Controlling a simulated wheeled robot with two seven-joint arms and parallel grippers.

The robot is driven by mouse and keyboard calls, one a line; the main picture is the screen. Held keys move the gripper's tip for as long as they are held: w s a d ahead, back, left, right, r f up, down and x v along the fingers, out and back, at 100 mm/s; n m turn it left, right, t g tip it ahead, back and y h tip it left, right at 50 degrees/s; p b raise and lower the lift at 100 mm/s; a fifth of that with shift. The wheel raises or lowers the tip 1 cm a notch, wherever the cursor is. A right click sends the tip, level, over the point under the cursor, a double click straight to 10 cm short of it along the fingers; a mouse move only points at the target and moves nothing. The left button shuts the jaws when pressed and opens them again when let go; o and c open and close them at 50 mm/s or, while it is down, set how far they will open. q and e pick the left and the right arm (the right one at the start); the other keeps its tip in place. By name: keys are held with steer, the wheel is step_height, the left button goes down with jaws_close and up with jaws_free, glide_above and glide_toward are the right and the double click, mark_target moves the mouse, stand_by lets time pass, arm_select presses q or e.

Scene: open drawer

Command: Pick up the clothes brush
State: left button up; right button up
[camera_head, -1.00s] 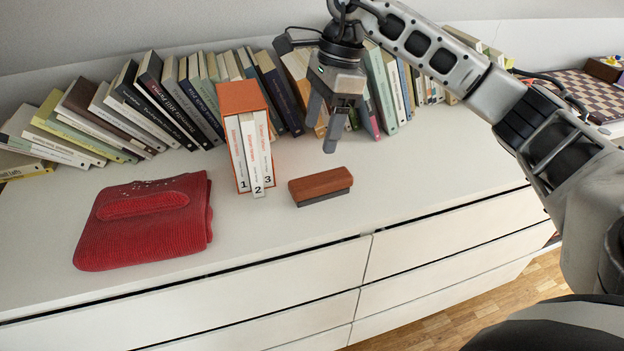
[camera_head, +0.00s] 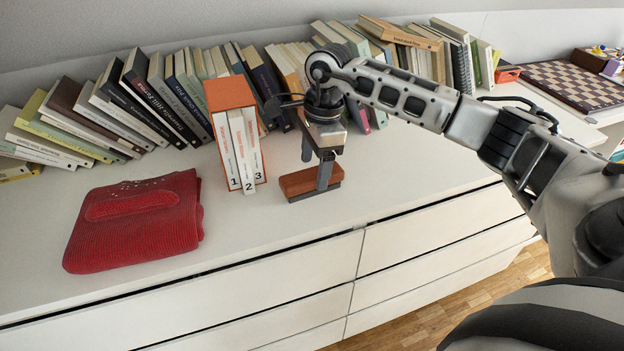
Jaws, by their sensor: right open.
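The clothes brush (camera_head: 298,183) has a reddish-brown wooden back and dark bristles. It lies on the white dresser top, just right of the boxed book set. My right gripper (camera_head: 315,172) points down at the brush with its fingers apart. One finger is in front of the brush and hides part of its right half; the other shows behind the brush, above its back edge. I cannot tell whether either finger touches it. My left gripper is not in view.
An orange boxed set of three volumes (camera_head: 231,93) stands close left of the brush. A folded red sweater (camera_head: 135,222) lies farther left. A row of books (camera_head: 150,95) lines the wall behind. A chessboard (camera_head: 575,85) lies far right. The dresser top right of the brush is clear.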

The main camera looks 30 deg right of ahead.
mark_target(312, 173)
steer(key=shift+w+a+f, duration=0.1)
steer(key=shift+f, duration=0.7)
steer(key=shift+w+a+f, duration=0.1)
steer(key=shift+f, duration=0.65)
steer(key=c, duration=1.1)
steer(key=shift+r, duration=0.2)
steer(key=shift+r, duration=0.55)
steer(key=s+r, duration=0.1)
steer(key=r, duration=0.1)
steer(key=s+a+r, duration=0.1)
steer(key=r, duration=0.1)
steer(key=s+a+r, duration=0.1)
steer(key=r, duration=0.2)
steer(key=shift+s+a, duration=0.1)
steer(key=shift+s, duration=0.2)
steer(key=s+a+r, duration=0.1)
steer(key=s, duration=0.1)
steer(key=s+a+r, duration=0.2)
steer(key=s, duration=0.1)
steer(key=s+a+r+b, duration=0.1)
steer(key=s+a, duration=0.1)
steer(key=s, duration=0.1)
steer(key=shift+s+a+r, duration=0.1)
steer(key=shift+s+r, duration=0.1)
steer(key=shift+r, duration=0.15)
steer(key=shift+c, duration=0.2)
